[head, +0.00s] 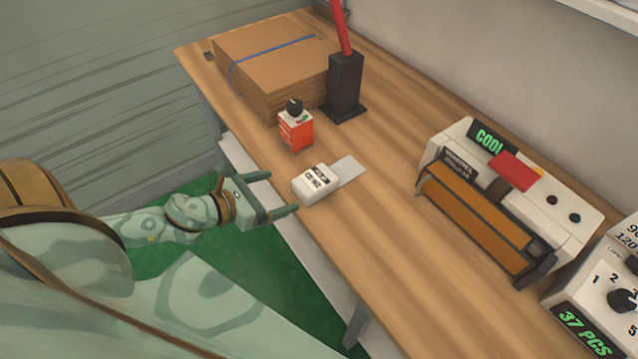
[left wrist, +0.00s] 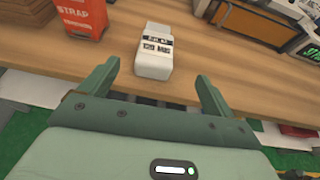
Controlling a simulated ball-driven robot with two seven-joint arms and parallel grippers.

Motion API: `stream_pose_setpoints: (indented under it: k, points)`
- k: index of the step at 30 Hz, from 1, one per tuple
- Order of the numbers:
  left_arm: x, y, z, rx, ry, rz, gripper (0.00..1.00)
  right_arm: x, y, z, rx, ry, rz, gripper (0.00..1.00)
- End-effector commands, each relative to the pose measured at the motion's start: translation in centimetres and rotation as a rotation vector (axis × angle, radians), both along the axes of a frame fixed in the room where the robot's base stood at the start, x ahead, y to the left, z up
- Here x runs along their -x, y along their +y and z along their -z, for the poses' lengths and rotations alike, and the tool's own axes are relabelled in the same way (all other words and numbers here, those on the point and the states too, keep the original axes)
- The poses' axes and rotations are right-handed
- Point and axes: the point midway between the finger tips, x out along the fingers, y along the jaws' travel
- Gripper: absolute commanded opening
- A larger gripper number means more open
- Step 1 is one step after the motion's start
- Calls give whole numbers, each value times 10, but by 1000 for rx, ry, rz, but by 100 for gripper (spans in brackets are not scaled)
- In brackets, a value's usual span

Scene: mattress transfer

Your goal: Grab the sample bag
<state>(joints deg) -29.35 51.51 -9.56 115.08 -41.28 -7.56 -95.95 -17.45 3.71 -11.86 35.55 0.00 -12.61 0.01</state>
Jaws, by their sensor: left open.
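A small white item with a dark printed label (head: 316,184), the thing here most like a sample bag, lies near the front edge of the wooden table. A flat pale grey piece (head: 348,169) lies against its far right side. The white item also shows in the left wrist view (left wrist: 155,52), ahead of the gap between my fingers. My left gripper (head: 283,192) is open and empty, at the table's edge just left of the white item and apart from it. It also shows in the left wrist view (left wrist: 157,74). My right gripper is not in view.
An orange box with a black knob (head: 297,130) stands behind the white item. A cardboard stack (head: 268,60) and a black holder with a red rod (head: 345,85) stand farther back. A sealer-like machine (head: 470,215) stands right. Bare tabletop (head: 390,270) lies in front.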

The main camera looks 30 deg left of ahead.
Motion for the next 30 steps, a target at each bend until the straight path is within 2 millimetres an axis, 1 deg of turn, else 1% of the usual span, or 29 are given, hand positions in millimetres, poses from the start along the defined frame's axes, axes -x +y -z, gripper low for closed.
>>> stream_pose_setpoints:
  k: [1, 3, 9, 12, 17, 22, 24, 27, 30]
  points:
    - [-11, -3, 5, 2, -5, 0, 89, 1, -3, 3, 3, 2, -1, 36]
    - [-24, -7, 10, 1, -5, -1, 89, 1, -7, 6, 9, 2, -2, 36]
    - [-57, -20, 26, 4, -2, -3, 89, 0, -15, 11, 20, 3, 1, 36]
    - [-67, -24, 30, 4, 1, -3, 89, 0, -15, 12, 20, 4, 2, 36]
    - [-76, -26, 35, 3, 1, -2, 89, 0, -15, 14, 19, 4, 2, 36]
    - [-100, -31, 51, 4, 0, -4, 89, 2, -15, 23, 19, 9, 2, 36]
    - [-109, -34, 54, 5, 0, -4, 89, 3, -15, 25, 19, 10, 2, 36]
    - [-116, -37, 57, 4, 1, -3, 89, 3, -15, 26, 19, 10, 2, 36]
    - [-117, -38, 57, 4, 2, -3, 89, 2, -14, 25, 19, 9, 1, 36]
